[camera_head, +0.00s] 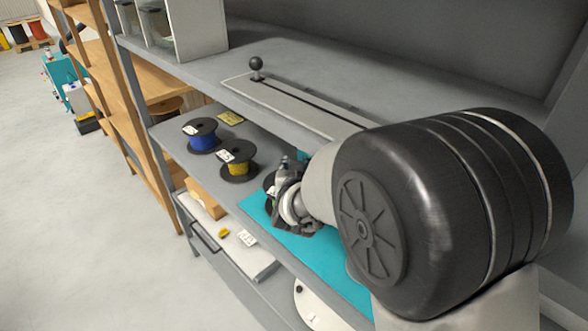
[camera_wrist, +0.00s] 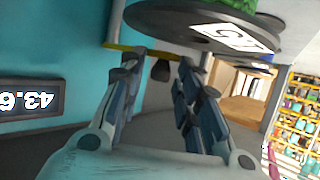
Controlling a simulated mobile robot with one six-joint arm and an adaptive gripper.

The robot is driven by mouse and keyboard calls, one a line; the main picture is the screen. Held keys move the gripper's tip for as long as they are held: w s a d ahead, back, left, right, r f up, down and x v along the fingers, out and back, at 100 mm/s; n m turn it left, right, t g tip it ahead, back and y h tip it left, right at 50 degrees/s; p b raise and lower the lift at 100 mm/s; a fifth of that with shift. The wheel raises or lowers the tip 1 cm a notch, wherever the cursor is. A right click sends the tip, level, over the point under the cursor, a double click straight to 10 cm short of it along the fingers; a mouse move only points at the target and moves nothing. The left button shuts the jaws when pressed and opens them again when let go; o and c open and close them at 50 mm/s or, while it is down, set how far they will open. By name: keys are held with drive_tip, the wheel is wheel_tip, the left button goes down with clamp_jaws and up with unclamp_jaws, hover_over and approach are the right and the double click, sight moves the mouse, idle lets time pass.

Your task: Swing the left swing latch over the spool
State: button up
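A black-flanged spool with green winding and a white label (camera_wrist: 225,38) fills the top of the wrist view. In the head view it is mostly hidden behind my gripper (camera_head: 283,182). A thin yellow bar (camera_wrist: 120,45), which looks like a swing latch, runs beside the spool's flange, with a dark knob (camera_wrist: 160,70) near it. My gripper (camera_wrist: 158,65) is open, its fingers either side of the knob in the wrist view. I see clear gaps between knob and fingers. Whether the knob lies fully between the fingertips or beyond them I cannot tell. Which latch this is I cannot tell.
A blue spool (camera_head: 202,136) and a yellow spool (camera_head: 238,161) stand left of my gripper on the grey shelf. A teal mat (camera_head: 330,262) lies below my arm. A slotted rail with a black knob (camera_head: 256,64) lies above.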

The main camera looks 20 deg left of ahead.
drive_tip(key=shift+o, duration=0.7)
drive_tip(key=shift+w+d, duration=0.1)
drive_tip(key=shift+d, duration=0.05)
drive_tip(key=shift+s, duration=0.2)
drive_tip(key=shift+s+r, duration=0.2)
drive_tip(key=shift+s, duration=0.15)
drive_tip(key=v, duration=1.1)
